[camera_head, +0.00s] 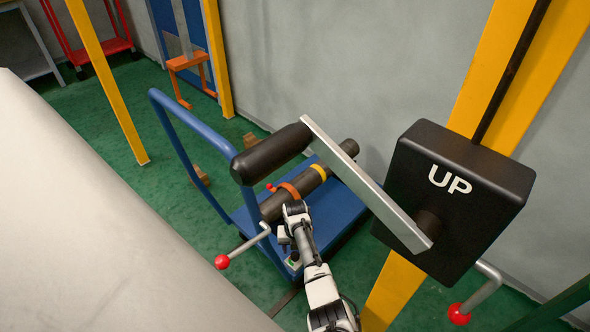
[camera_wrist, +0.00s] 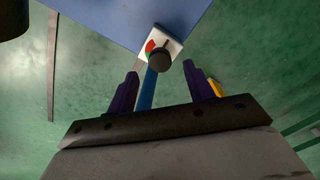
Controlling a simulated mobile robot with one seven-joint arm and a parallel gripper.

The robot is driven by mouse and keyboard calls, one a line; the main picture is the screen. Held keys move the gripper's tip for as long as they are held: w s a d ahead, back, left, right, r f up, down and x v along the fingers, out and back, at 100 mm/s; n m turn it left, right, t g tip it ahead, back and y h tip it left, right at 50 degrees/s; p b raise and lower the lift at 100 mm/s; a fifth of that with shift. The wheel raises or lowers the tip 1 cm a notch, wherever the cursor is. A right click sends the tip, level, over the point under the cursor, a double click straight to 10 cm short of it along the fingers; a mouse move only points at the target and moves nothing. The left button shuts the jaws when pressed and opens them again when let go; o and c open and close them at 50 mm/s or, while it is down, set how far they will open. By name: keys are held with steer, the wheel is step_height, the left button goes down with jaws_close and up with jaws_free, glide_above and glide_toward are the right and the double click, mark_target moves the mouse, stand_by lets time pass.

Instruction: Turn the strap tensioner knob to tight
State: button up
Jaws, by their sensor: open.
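The dark round tensioner knob (camera_wrist: 159,62) sits on a small white plate (camera_wrist: 174,48) with red and green marks, at the corner of the blue cart. In the wrist view the knob is just ahead of my gripper (camera_wrist: 161,86), between the lines of its two spread fingers. The gripper is open and empty; I see no contact with the knob. The knob's setting is too small to read. In the head view the white plate (camera_head: 293,264) shows beside my arm, and my fingertips cannot be made out. An orange strap (camera_head: 289,189) crosses the dark pipe (camera_head: 310,184).
The blue cart (camera_head: 343,212) has a tall blue handle (camera_head: 190,117). A crank with a red ball (camera_head: 222,262) is left of my arm. A black "UP" box (camera_head: 455,205) with a grey lever bar (camera_head: 350,170) stands close on the right. A pale surface (camera_head: 90,220) fills the left.

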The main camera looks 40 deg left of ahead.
step_height(320, 180, down, 4)
steer(key=shift+r+b, duration=0.1)
steer(key=shift+b, duration=1.1)
steer(key=shift+r, duration=0.1)
steer(key=c, duration=1)
steer(key=shift+o, duration=0.2)
